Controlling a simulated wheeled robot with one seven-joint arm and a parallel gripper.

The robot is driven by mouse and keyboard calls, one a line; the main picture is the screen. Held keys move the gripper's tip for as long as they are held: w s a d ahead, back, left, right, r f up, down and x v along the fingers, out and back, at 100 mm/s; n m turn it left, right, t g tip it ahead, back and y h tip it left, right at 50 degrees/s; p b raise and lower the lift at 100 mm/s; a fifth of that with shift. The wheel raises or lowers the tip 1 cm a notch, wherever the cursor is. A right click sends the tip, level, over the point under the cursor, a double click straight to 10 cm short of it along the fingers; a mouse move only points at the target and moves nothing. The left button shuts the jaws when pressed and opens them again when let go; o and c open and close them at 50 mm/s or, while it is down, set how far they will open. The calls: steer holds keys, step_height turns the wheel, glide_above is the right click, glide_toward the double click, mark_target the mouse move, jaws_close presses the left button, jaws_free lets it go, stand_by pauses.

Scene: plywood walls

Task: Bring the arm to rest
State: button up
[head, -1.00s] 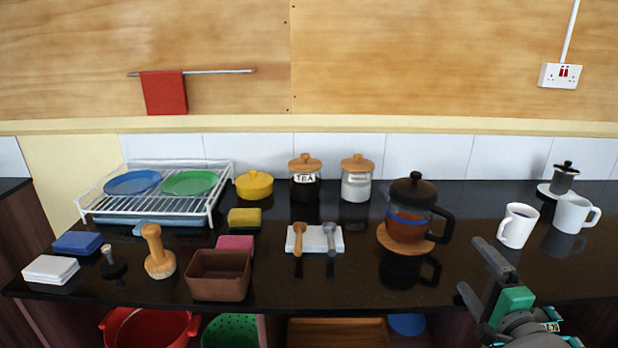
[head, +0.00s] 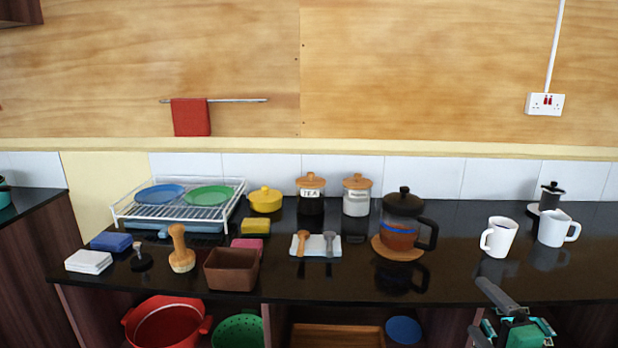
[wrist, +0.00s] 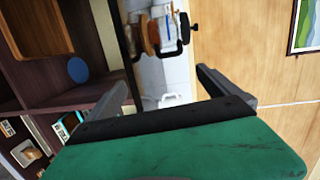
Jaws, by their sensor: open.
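My gripper (head: 482,312) is at the lower right in the head view, in front of the counter's front edge and below the white mugs. In the wrist view my gripper (wrist: 165,88) has its two fingers spread wide with nothing between them. The wrist view is rolled sideways and shows the counter items at a distance beyond the fingers. Part of the arm is cut off by the bottom of the head view.
A dark counter (head: 470,280) runs across. Near my gripper are a white mug (head: 498,238), a second mug (head: 554,229) and a teapot (head: 398,232). A dish rack (head: 125,215) stands at the left. Below are a red tub (head: 165,322) and green colander (head: 238,330).

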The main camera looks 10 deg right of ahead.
steer(key=w+a+f+n+g+y+p, duration=0.2)
steer(key=w+a+n+g+y+p, duration=0.15)
steer(key=a+n, duration=0.45)
steer(key=w+a+f+n+g+y+p, duration=0.2)
steer(key=w+a+f+n+g, duration=0.15)
steer(key=a, duration=0.75)
steer(key=s+a+r+n+g+h+p, duration=0.1)
steer(key=s+a+r+n+g+p, duration=0.1)
steer(key=s+a+n+g, duration=0.1)
steer(key=s+a+r+n+g+h+p, duration=0.2)
steer(key=s+a+n+g, duration=0.1)
steer(key=s+a, duration=0.4)
steer(key=shift+a+r+n+p, duration=0.3)
steer(key=shift+a+n, duration=0.3)
steer(key=shift+n, duration=0.25)
